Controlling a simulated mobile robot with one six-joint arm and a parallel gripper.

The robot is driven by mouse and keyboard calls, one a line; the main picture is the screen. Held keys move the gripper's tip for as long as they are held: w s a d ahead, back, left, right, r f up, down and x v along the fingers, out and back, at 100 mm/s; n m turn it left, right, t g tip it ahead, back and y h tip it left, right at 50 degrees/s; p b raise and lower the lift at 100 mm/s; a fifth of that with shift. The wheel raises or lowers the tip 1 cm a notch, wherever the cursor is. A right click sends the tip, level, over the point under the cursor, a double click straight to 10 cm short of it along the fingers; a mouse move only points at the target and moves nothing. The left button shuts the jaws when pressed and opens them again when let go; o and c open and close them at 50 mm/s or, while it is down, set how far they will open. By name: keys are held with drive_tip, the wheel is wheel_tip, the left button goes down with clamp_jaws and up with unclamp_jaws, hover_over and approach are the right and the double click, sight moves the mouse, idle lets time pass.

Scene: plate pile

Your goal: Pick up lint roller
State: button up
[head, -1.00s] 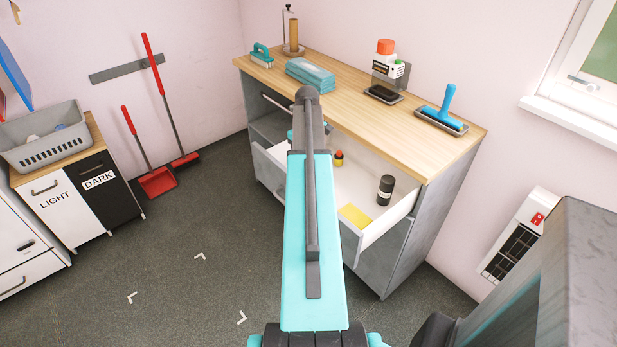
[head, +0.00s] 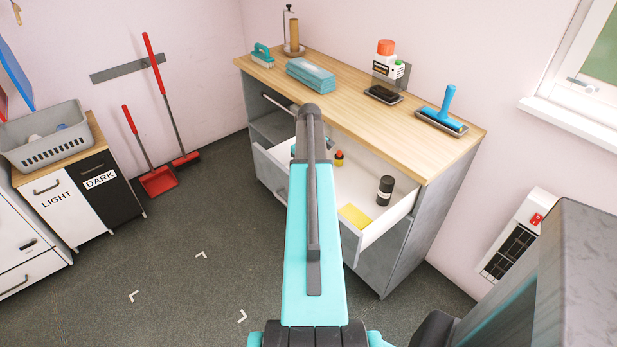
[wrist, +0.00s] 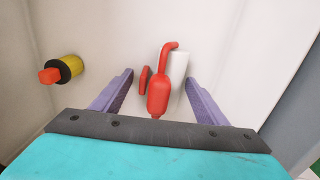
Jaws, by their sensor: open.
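The lint roller (wrist: 158,96), with a red handle and a white roll (wrist: 179,70), lies in the white drawer in the wrist view. My gripper (wrist: 159,77) is open, with one purple finger on each side of the roller. The fingers seem apart from it; how far above it they are I cannot tell. In the head view my arm hides the roller and most of the gripper.
A small red piece (wrist: 144,80) lies left of the roller, also between the fingers. A yellow and black item with a red tip (wrist: 65,70) is farther left. The open drawer (head: 377,232) also holds a dark cylinder (head: 385,189) and a yellow sponge (head: 355,216).

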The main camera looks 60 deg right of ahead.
idle(0.3)
drive_tip(key=c, duration=1.2)
drive_tip(key=shift+c, duration=0.2)
drive_tip(key=shift+r, duration=0.2)
drive_tip(key=shift+r+b, duration=0.65)
drive_tip(key=shift+r, duration=4.2)
